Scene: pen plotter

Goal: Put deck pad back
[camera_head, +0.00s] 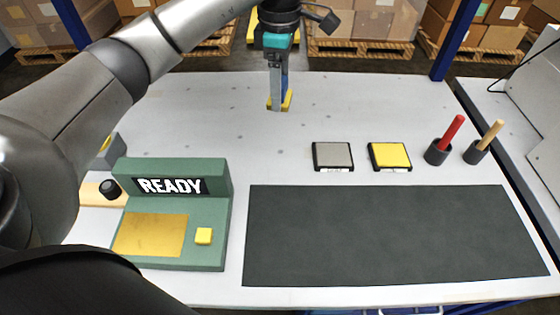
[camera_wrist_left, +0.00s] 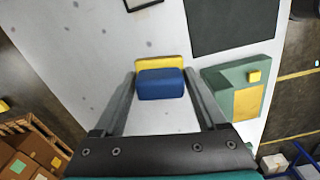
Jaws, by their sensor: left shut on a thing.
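My left gripper (camera_head: 279,92) is shut on a blue block with a yellow base, which I take as the deck pad (camera_head: 287,101). It is over the table's back half, left of the small trays. In the left wrist view the blue and yellow pad (camera_wrist_left: 161,83) sits between the two fingers. I cannot tell whether its yellow base touches the table. A black-framed tray with a grey top (camera_head: 332,156) and one with a yellow top (camera_head: 389,156) lie to the right, behind the dark mat. My right gripper is not in view.
A dark mat (camera_head: 390,235) covers the front right. A green stand reading READY (camera_head: 225,200), with a gold plate and yellow button, is at front left. Red (camera_head: 452,133) and tan (camera_head: 489,135) handles stand in dark cups at right. The table (camera_head: 200,115) is bare around the gripper.

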